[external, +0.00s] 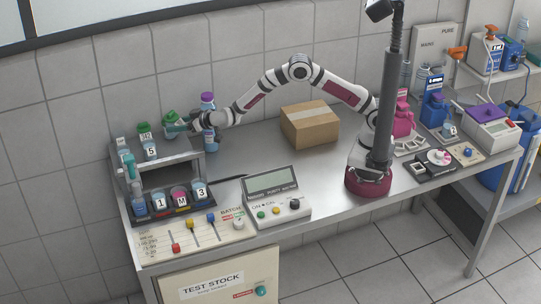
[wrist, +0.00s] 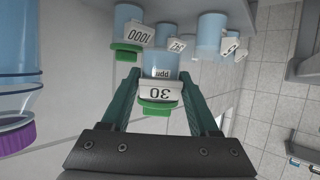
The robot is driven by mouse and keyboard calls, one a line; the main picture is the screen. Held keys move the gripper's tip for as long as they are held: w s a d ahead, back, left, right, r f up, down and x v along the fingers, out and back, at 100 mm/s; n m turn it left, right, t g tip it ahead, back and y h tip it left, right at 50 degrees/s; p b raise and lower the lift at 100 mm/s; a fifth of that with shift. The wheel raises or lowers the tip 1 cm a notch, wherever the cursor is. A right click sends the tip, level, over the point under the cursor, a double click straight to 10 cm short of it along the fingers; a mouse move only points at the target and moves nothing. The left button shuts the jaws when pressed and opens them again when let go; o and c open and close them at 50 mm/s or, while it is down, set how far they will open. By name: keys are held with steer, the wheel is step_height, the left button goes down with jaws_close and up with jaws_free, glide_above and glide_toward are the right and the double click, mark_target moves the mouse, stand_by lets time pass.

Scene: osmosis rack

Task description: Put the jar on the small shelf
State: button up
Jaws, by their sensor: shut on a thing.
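My gripper (wrist: 160,90) has its two green fingers on either side of a jar with a green lid and a "30 ppm" label (wrist: 160,92). The jar appears upside down in the wrist view. In the external view my gripper (external: 178,128) is at the back right of a small grey shelf unit (external: 185,152), near its top. A green-lidded jar (external: 170,117) shows there, but I cannot tell if it is the held one. Whether the held jar touches the shelf is hidden.
Labelled jars (external: 151,150) stand on the shelf unit's top, and several more (external: 160,203) stand in a row at its front. A purple-capped bottle (wrist: 15,138) is close to my gripper. A control box (external: 275,198) and cardboard box (external: 310,124) are on the bench.

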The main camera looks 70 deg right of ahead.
step_height(320, 180, down, 7)
steer(key=shift+r, duration=0.15)
steer(key=o, duration=1.4)
steer(key=s+d+r+m+g+y, duration=0.15)
steer(key=s+r, duration=0.25)
steer(key=s, duration=0.5)
steer(key=s+d+r+g, duration=0.3)
steer(key=s+r, duration=0.1)
steer(key=s, duration=0.5)
steer(key=s+d+r+m+g+y, duration=0.1)
steer(key=s+d+r+g, duration=0.2)
steer(key=s, duration=0.6)
steer(key=s+d+m+g, duration=0.1)
steer(key=s+d+g, duration=0.1)
steer(key=s, duration=0.6)
steer(key=s+d+r+m+g, duration=0.1)
steer(key=s+d+g, duration=0.1)
steer(key=s, duration=0.6)
steer(key=s+d+r+m+g, duration=0.1)
steer(key=s+d+g, duration=0.1)
steer(key=s, duration=0.7)
steer(key=shift+r+h, duration=0.1)
steer(key=shift+h, duration=0.25)
